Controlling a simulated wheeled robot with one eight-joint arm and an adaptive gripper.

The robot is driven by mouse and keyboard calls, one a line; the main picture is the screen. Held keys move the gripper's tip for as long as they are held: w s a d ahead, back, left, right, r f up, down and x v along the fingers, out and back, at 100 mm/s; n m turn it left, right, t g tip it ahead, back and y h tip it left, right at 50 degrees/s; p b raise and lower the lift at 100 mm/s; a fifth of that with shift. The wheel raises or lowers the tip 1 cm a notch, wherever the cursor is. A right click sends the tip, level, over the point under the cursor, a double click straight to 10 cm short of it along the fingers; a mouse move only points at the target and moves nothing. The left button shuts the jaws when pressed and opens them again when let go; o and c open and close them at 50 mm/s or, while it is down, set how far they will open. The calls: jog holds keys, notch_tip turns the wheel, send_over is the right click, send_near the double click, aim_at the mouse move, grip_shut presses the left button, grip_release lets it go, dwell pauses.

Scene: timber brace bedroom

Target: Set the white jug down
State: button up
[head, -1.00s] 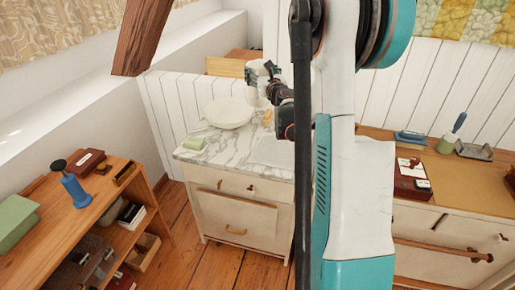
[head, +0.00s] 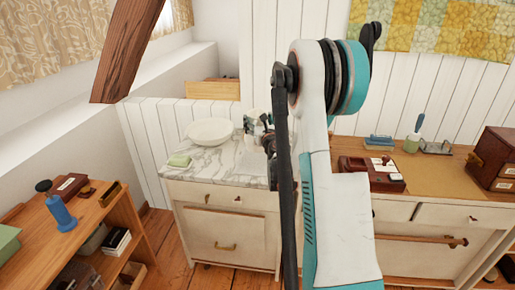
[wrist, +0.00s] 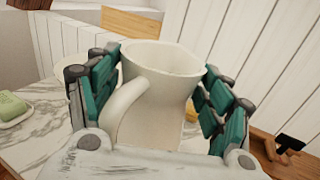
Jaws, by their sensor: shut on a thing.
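The white jug (wrist: 155,100) is upright between the two fingers of my gripper (wrist: 160,82) in the wrist view, its handle toward the camera. The teal finger pads press on its left and right sides. In the head view my gripper (head: 258,126) is over the back of the marble-topped cabinet (head: 230,165), to the right of a white basin. The jug is mostly hidden there by the gripper and arm. The jug's base is hidden, so I cannot tell whether it touches the marble.
On the marble stand the white basin (head: 210,131) and a green soap on a dish (head: 179,161). A grey-white cloth-like patch lies at the marble's right, partly behind my arm. A wooden desk (head: 440,175) with boxes adjoins at right; a low shelf (head: 110,205) stands at left.

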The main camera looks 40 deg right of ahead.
notch_tip(320, 180, down, 10)
jog(key=b, duration=0.3)
jog(key=shift+r, duration=0.2)
jog(key=shift+s+f, duration=0.1)
jog(key=shift+f, duration=0.2)
jog(key=shift+f, duration=0.35)
jog(key=shift+c, duration=0.5)
jog(key=o, duration=1.7)
jog(key=shift+c, duration=0.2)
jog(key=o, duration=0.5)
jog(key=shift+w+f, duration=0.1)
jog(key=shift+w, duration=0.1)
jog(key=shift+o, duration=0.2)
jog(key=shift+s, duration=0.1)
